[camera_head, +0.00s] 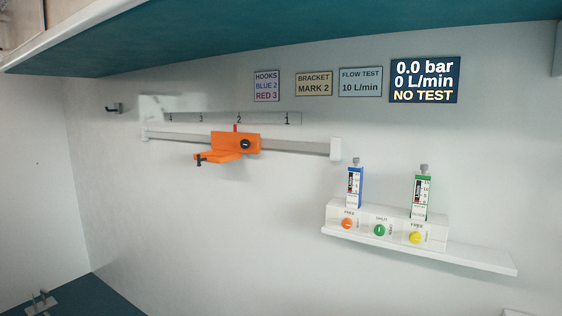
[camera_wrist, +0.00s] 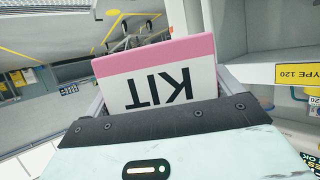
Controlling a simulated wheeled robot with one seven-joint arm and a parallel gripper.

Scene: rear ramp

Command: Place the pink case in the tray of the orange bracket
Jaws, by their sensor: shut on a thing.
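The pink case (camera_wrist: 150,52) is a flat white box with a pink edge band and the word KIT, upside down in the wrist view. My gripper (camera_wrist: 160,85) is shut on it, and the dark gripper body hides its lower part. The head view shows neither my gripper nor the case. The orange bracket (camera_head: 246,142) sits on a wall rail (camera_head: 300,147) in the head view, with its red pointer at mark 2. Its small orange tray (camera_head: 215,157) juts out at the lower left and looks empty. A black part (camera_head: 200,160) is at the tray's left end.
A white shelf (camera_head: 470,255) at the right holds a valve block with blue and green flow meters (camera_head: 354,187) and coloured knobs. A teal overhead cabinet (camera_head: 300,40) spans the top. A black hook (camera_head: 115,108) is at the left. The wall below the bracket is clear.

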